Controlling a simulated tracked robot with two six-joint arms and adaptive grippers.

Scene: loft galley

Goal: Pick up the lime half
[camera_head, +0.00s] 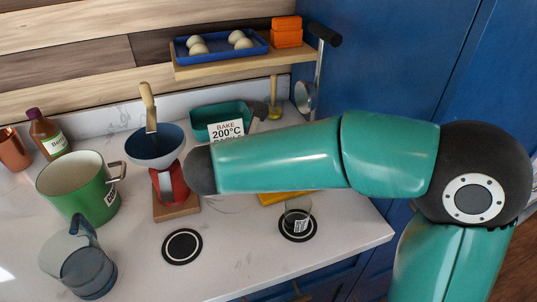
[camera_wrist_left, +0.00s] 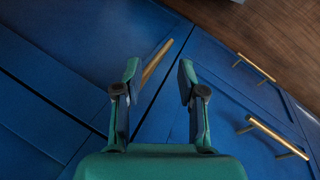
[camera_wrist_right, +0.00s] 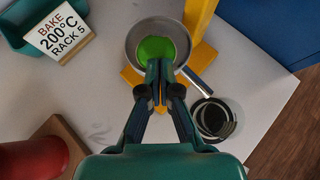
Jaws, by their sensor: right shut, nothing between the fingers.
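The lime half (camera_wrist_right: 157,49) shows as a bright green round piece in a grey metal pan (camera_wrist_right: 132,38) in the right wrist view. My right gripper (camera_wrist_right: 160,66) is shut and empty. Its fingertips overlap the near edge of the lime in that view; I cannot tell whether they touch it. In the head view my right arm hides the lime and the pan. My left gripper (camera_wrist_left: 158,68) is open and empty in front of blue cabinet doors, away from the counter things.
A yellow stand (camera_wrist_right: 200,18) is by the pan. A clear glass (camera_head: 297,215) stands on a black coaster nearby. A sign (camera_head: 226,130), a red stand (camera_head: 177,183) with a blue bowl (camera_head: 165,153), a green pot (camera_head: 75,190) and a jug (camera_head: 82,265) are on the counter.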

